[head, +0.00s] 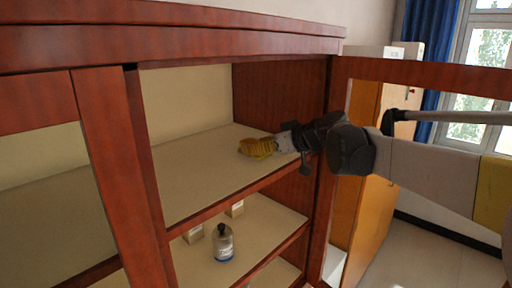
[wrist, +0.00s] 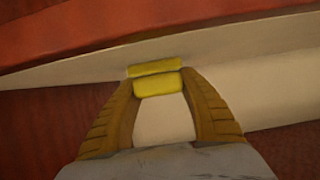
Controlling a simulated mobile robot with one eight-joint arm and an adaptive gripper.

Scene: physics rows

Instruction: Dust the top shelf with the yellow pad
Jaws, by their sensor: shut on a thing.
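My gripper (head: 246,149) reaches from the right into the open cabinet, low over the right part of the top shelf (head: 190,175). In the wrist view its two ribbed brown-yellow fingers (wrist: 160,88) are shut on the yellow pad (wrist: 157,84), which sits between the fingertips. In the head view the pad cannot be told apart from the yellowish fingers. The pad is close to the shelf surface, but I cannot tell whether it touches. The visible shelf top is bare and pale.
A lower shelf (head: 265,240) holds a dark-capped bottle (head: 223,243) and small boxes (head: 236,209). A red-brown upright (head: 122,170) stands left of the opening, and the cabinet's side wall (head: 280,98) is close to the gripper. The shelf left of the gripper is free.

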